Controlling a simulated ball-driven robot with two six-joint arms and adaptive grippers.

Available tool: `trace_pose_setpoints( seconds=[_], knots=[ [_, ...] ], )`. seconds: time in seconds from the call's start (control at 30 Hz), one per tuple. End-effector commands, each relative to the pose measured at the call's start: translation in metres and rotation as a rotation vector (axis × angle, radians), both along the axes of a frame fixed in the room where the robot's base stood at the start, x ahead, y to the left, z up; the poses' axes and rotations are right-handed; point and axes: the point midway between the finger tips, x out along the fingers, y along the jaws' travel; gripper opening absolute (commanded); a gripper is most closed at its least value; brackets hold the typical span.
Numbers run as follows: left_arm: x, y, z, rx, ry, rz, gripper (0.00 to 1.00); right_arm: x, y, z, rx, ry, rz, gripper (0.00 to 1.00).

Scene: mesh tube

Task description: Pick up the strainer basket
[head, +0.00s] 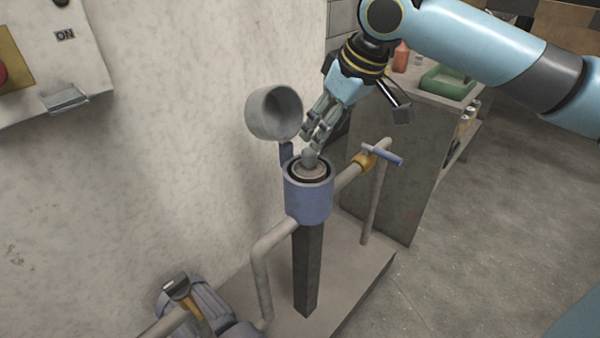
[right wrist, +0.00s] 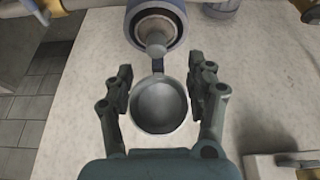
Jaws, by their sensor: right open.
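The strainer basket (head: 311,172) sits inside the open top of an upright blue cylindrical housing (head: 308,202). Its rim and a rounded grey knob show at the mouth; the rest is hidden inside. In the right wrist view the basket (right wrist: 153,28) is at the top, with the knob toward me. My right gripper (head: 317,128) is open and points down, just above the housing's mouth. Its two fingers (right wrist: 160,72) are spread and empty in the wrist view. My left gripper is not in view.
A grey cup-shaped cap (head: 273,113) stands tilted open beside the housing, close to my right fingers. A pipe (head: 262,255) and a blue-handled valve (head: 377,155) flank the housing. A wall rises at left. A counter with a green tray (head: 447,83) stands behind.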

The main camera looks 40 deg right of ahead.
Motion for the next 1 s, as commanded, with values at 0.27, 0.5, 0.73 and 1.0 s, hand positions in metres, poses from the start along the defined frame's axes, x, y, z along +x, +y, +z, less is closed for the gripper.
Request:
trace_pose_setpoints(
  seconds=[0.27,0.5,0.73,1.0],
  knots=[
    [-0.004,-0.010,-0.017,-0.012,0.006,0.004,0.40,0.016,0.002,-0.039,0.004,0.002,-0.003,0.56],
    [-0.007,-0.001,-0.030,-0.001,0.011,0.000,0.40,0.033,-0.003,-0.064,0.006,0.002,-0.004,0.56],
    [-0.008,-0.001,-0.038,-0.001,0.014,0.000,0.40,0.045,-0.003,-0.085,0.003,0.001,-0.001,0.56],
    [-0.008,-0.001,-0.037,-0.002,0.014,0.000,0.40,0.045,-0.003,-0.084,0.002,0.001,0.000,0.50]
  ],
)
